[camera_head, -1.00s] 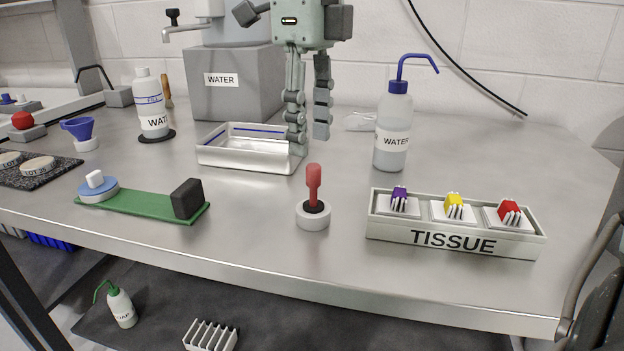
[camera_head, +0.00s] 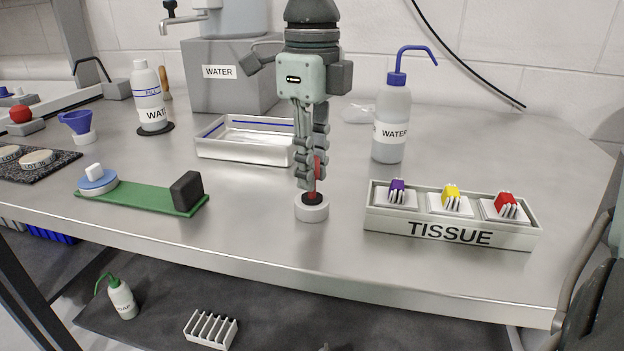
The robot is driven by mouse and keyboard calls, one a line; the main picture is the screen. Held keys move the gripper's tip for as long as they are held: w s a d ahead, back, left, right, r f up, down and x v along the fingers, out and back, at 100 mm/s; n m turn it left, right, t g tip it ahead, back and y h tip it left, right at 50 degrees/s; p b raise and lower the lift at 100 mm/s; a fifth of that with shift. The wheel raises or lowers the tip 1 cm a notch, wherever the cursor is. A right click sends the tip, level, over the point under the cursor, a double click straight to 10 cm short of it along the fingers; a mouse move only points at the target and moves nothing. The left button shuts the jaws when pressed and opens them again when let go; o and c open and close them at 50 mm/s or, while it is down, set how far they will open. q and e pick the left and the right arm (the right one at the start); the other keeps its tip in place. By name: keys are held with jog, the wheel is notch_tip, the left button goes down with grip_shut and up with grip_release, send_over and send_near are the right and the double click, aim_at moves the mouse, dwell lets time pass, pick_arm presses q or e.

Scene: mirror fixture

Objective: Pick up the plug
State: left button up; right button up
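The plug appears to be the red-handled piece (camera_head: 318,168) with a black lower part, standing upright in a white round holder (camera_head: 311,211) on the bench. My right gripper (camera_head: 311,184) points straight down over it, with its fingers at the red handle. The fingers hide most of the handle; red shows beside them and just below their tips. The fingers look close together and partly overlap in this view, so I cannot tell whether they are shut on the handle. My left gripper is not in view.
A white tray (camera_head: 225,149) lies just behind my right gripper. A tissue box (camera_head: 385,222) stands to the right, a water wash bottle (camera_head: 390,120) behind it. A green board (camera_head: 145,200) with a black block (camera_head: 187,191) lies to the left. The bench front is clear.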

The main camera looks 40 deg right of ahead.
grip_shut()
jog(key=shift+r, duration=0.1)
